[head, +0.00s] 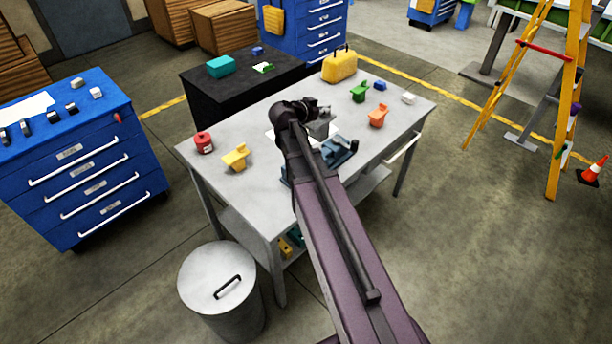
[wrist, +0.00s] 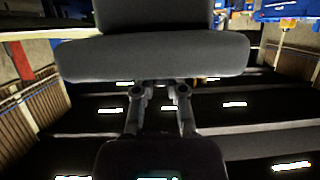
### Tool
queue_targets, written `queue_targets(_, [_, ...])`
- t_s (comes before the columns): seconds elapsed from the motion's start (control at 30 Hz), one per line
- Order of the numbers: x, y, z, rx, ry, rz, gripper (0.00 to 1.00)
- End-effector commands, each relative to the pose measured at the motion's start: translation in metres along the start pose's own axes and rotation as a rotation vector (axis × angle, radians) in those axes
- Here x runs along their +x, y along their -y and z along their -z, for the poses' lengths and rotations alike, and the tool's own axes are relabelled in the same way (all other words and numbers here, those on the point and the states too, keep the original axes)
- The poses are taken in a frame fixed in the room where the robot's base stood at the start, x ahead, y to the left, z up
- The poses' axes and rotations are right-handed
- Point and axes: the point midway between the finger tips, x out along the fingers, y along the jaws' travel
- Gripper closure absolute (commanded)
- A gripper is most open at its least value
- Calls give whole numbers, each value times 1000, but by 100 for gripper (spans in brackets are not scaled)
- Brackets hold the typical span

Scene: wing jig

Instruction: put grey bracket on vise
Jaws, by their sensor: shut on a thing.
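My gripper (head: 316,108) is over the middle of the grey worktable and is shut on the grey bracket (head: 319,128). In the wrist view my gripper (wrist: 160,92) shows low in the middle, with the grey bracket (wrist: 150,58) as a wide dark block across the top. The blue-grey vise (head: 340,150) is on the table, just right of and below the bracket in the head view. My arm hides part of the vise. The bracket appears held above the table, apart from the vise; the exact gap cannot be told.
The worktable (head: 408,118) also bears a red can (head: 204,142), yellow bracket (head: 236,158), green bracket (head: 359,91), orange bracket (head: 378,116) and yellow case (head: 340,66). A black cabinet (head: 215,92) stands behind it. A bin (head: 215,270) stands in front.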

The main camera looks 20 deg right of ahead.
Motion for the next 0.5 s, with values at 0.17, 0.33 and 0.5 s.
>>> queue_targets(0.17, [19, 20, -34, 2, -1, -7, 100])
queue_targets(0.33, [33, 37, -59, 4, -1, -13, 100])
queue_targets(0.5, [47, 53, -84, 8, -1, -21, 100])
